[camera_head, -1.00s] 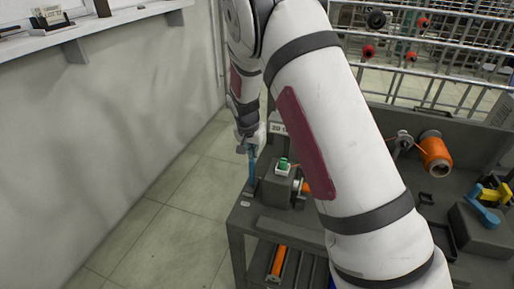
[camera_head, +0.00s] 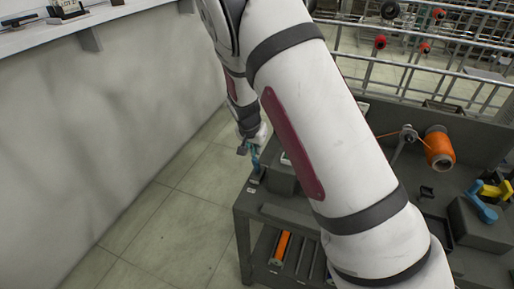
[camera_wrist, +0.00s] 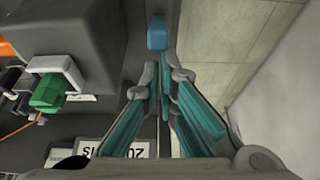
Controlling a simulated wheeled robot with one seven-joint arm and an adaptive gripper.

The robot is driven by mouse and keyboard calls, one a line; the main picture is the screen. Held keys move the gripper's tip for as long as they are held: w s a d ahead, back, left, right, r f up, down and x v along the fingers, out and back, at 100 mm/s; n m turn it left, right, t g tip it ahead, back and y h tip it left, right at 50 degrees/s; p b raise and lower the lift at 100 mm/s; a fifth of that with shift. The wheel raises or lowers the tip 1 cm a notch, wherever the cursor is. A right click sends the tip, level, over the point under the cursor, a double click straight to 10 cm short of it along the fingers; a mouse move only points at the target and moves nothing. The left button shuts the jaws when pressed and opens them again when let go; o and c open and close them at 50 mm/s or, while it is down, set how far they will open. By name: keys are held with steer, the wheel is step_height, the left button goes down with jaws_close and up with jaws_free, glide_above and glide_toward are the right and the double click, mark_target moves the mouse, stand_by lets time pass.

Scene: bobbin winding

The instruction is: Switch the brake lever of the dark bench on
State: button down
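The dark bench (camera_head: 240,222) stands right of the floor gap, partly behind my arm. In the wrist view, the lever's blue end (camera_wrist: 157,34) shows just beyond my fingertips. My gripper (camera_head: 251,147) is at the lever in the head view. In the wrist view, its teal-padded fingers (camera_wrist: 167,72) point at the lever and are close together at the tips. Whether they touch or hold the lever is unclear. The lever's lower part is largely hidden.
A green switch (camera_wrist: 48,92) in a pale housing sits on the bench left of the fingers. An orange spool (camera_head: 439,148) and a yellow-and-blue part (camera_head: 488,200) are farther right. A wall and a shelf (camera_head: 100,18) stand left, with clear floor between.

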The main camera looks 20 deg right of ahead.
steer(key=shift+s+a+f, duration=0.25)
steer(key=shift+s+a, duration=0.15)
steer(key=shift+s, duration=0.05)
steer(key=shift+a+r, duration=0.1)
steer(key=shift+r, duration=0.2)
steer(key=d+v, duration=0.1)
steer(key=v, duration=1)
steer(key=shift+w+r, duration=0.25)
steer(key=shift+r, duration=0.2)
steer(key=shift+a, duration=0.1)
steer(key=s+d+r+n+y, duration=0.1)
steer(key=s+d+r+y, duration=0.1)
steer(key=s+r, duration=0.65)
steer(key=s+d+r+n+t, duration=0.1)
steer(key=s+r+n, duration=0.2)
steer(key=s, duration=0.8)
steer(key=s+d+r+n, duration=0.1)
steer(key=s+r+n, duration=0.2)
steer(key=s+r, duration=0.4)
steer(key=s, duration=0.5)
steer(key=shift+s+t+y, duration=0.3)
steer(key=shift+t, duration=0.1)
